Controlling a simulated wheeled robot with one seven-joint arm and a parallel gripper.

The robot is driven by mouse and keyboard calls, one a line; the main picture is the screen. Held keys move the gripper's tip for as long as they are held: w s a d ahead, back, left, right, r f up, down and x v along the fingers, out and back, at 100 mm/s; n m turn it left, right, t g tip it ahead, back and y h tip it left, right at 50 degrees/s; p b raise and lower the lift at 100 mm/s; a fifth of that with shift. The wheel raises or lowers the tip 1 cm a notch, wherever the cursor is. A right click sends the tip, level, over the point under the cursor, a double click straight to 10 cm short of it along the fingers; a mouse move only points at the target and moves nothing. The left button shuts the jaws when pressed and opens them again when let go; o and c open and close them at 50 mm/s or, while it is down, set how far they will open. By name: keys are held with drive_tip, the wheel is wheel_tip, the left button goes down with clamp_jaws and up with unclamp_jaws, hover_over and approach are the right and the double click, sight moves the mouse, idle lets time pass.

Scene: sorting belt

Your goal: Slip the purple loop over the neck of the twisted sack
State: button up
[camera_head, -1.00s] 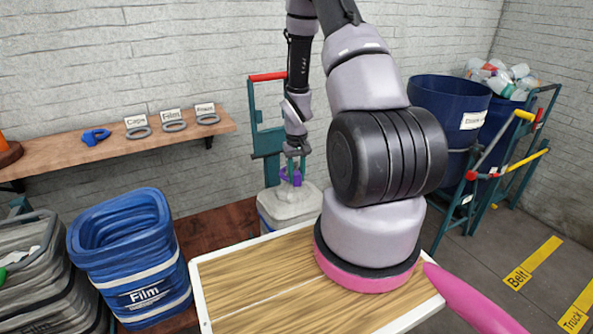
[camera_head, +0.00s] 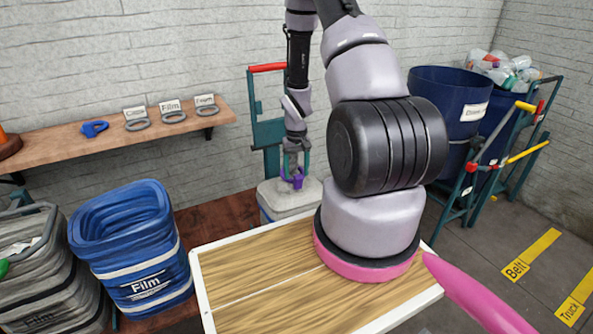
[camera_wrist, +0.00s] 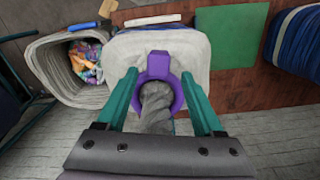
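The purple loop (camera_head: 297,183) is at my gripper, low over the pale sack (camera_head: 273,195). In the wrist view the purple loop (camera_wrist: 158,66) lies between the two teal fingers of my gripper (camera_wrist: 160,78), which press against its sides. The grey twisted neck (camera_wrist: 155,100) of the sack (camera_wrist: 205,45) shows inside the ring's outline, its top pointing toward the camera. How far down the neck the loop sits, I cannot tell. My gripper also shows in the head view (camera_head: 292,178), small and partly blurred into the loop.
A wooden table (camera_head: 235,270) stands in front. A wall shelf (camera_head: 60,143) holds grey rings and a blue clip. A red-handled teal cart (camera_head: 268,135) stands behind the sack. Blue bins (camera_head: 440,115) are at right.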

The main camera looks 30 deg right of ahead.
wheel_tip(320, 180, up, 11)
idle(0.5)
drive_tip(key=shift+f, duration=0.1)
